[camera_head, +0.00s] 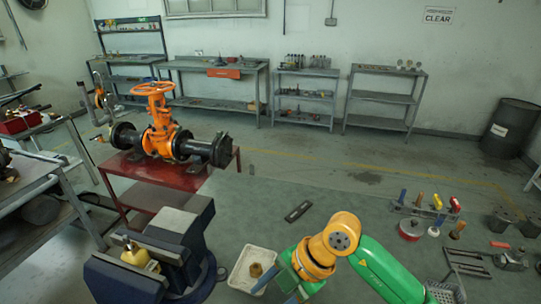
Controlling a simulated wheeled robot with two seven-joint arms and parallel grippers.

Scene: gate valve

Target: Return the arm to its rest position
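The arm in view comes in from the lower right, with a green link and an orange wrist joint. I take it as my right arm. Its gripper (280,287) points down and left, over the right side of a white tray (237,277) at the bottom middle. Teal finger parts show, but their tips are near the frame's edge and I cannot tell whether they are open or shut. My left gripper is not in view. The orange gate valve (160,136) with its orange handwheel (154,89) stands on a red table (150,195), well away from the arm.
A small brass part (256,270) sits in the white tray. A blue-grey vise (165,250) with a yellowish part (135,254) stands left of it. Tools, including a red round item (411,229), lie at the right. A dark flat bar (298,211) lies beyond the arm. Shelves line the back wall.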

